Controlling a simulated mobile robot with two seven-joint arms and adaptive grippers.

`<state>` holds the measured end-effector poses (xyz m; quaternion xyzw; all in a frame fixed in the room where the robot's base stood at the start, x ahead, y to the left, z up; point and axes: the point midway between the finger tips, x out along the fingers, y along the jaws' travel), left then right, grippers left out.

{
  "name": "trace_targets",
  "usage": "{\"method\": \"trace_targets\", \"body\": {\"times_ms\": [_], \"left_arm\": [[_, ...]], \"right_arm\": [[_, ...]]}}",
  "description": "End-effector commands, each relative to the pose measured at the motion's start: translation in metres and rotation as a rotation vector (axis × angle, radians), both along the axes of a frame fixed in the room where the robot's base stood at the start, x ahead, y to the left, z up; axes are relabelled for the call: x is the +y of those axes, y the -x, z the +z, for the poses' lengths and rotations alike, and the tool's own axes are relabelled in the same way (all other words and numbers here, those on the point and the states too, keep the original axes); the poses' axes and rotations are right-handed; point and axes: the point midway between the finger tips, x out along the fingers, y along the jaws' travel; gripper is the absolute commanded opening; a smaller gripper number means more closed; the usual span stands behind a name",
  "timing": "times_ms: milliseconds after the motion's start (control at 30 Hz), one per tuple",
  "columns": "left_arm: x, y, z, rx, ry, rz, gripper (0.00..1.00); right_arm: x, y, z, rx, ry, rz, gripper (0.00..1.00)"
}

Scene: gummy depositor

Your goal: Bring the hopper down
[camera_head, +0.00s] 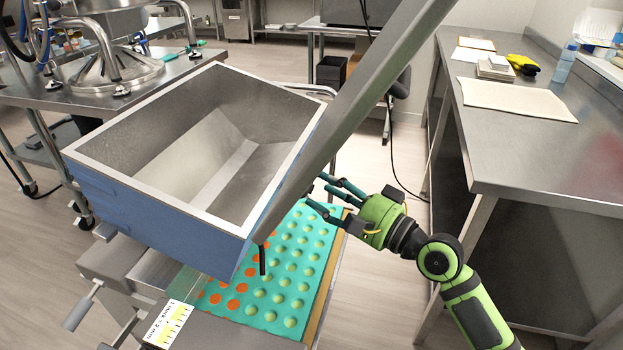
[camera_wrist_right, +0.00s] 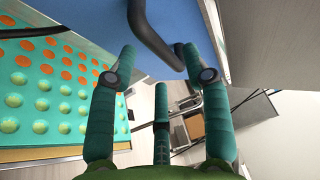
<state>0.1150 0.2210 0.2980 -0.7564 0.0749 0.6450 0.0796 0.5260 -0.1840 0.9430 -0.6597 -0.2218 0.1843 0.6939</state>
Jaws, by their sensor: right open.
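The hopper (camera_head: 150,205) is an open metal box with blue outer sides and a pale rim, in the middle left of the head view. It appears raised and tilted above a teal mould tray (camera_head: 325,222). Its blue side also shows in the right wrist view (camera_wrist_right: 90,12). A dark bent bar (camera_wrist_right: 150,38), which looks like a handle, runs in front of that blue side. My right gripper (camera_head: 319,191) is open beside the hopper's right side. In the wrist view its fingertips (camera_wrist_right: 160,58) lie on either side of the bar's lower part; contact is unclear. My left gripper is out of view.
A thick grey beam (camera_head: 365,85) slants across the head view in front of the hopper's right corner. The tray holds green domes and orange spots. A yellow scale label (camera_head: 168,323) sits near the front. A steel counter (camera_head: 520,140) stands at right.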

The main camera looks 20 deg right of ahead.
Motion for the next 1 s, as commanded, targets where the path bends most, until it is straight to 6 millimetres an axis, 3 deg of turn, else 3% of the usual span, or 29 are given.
{"method": "trace_targets", "body": {"times_ms": [200, 533, 567, 667, 867, 1000], "left_arm": [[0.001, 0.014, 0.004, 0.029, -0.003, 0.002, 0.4], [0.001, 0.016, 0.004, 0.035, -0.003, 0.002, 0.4], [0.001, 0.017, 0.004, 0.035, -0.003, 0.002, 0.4], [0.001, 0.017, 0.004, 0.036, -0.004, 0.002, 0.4], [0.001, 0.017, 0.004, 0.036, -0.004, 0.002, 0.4], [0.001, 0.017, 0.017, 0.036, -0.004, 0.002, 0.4]], "right_arm": [[0.015, -0.022, 0.003, -0.001, -0.001, 0.0, 0.49], [0.018, -0.026, 0.002, 0.0, 0.002, 0.001, 0.49], [0.018, -0.026, 0.002, 0.0, 0.002, 0.001, 0.41], [0.018, -0.026, 0.002, 0.0, 0.002, 0.001, 0.01], [0.017, -0.026, 0.002, -0.001, 0.004, 0.0, 0.0], [0.019, -0.027, 0.008, 0.008, 0.017, 0.0, 0.0]]}}
